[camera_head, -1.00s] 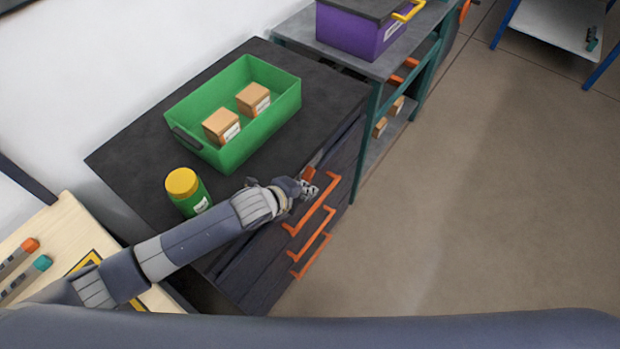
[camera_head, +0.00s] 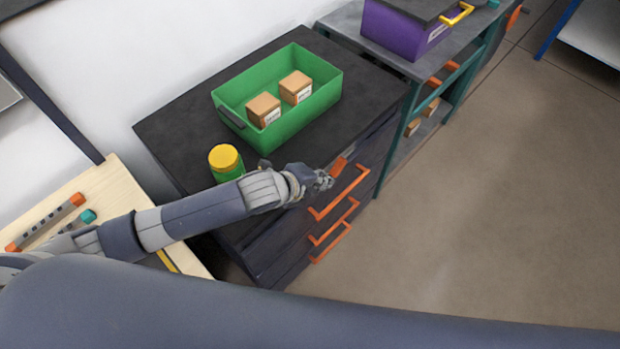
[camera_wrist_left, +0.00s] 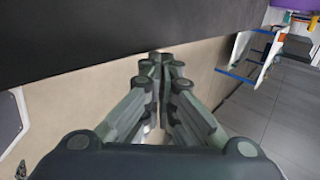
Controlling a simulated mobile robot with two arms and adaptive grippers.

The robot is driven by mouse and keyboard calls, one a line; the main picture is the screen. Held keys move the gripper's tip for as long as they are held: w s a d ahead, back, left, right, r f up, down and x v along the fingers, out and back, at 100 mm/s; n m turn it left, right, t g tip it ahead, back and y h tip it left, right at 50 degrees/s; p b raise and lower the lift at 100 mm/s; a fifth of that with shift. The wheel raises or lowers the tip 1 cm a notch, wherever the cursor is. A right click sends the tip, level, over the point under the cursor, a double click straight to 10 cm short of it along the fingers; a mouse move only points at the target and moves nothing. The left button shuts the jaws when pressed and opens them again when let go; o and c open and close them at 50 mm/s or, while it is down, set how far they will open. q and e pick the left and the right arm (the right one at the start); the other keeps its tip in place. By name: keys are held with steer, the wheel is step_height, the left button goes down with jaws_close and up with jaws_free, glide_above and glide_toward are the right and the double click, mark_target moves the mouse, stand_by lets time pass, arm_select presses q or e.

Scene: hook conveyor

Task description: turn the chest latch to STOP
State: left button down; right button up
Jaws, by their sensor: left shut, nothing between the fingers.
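The dark chest (camera_head: 180,130) has a small orange latch (camera_head: 339,166) on its front upper edge, above the orange drawer handles. A small grey plate lies by the latch; any marking on it is too small to read. My left gripper (camera_head: 326,181) is just left of and slightly below the latch, close to the chest front. It seems a little apart from the latch. In the left wrist view its fingers (camera_wrist_left: 161,62) are together with nothing between them, and the latch is not seen there. My right gripper is not in view.
A green bin (camera_head: 285,127) with two cardboard boxes and a yellow-lidded green jar (camera_head: 225,160) stand on the chest. Orange handles (camera_head: 330,238) stick out below the gripper. A shelf with a purple box (camera_head: 405,30) stands beyond. The floor at right is clear.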

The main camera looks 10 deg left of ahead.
arm_select(q)
steer(key=v, duration=0.5)
steer(key=shift+w+r+b, duration=0.1)
steer(key=shift+r+b, duration=0.25)
steer(key=shift+r, duration=0.05)
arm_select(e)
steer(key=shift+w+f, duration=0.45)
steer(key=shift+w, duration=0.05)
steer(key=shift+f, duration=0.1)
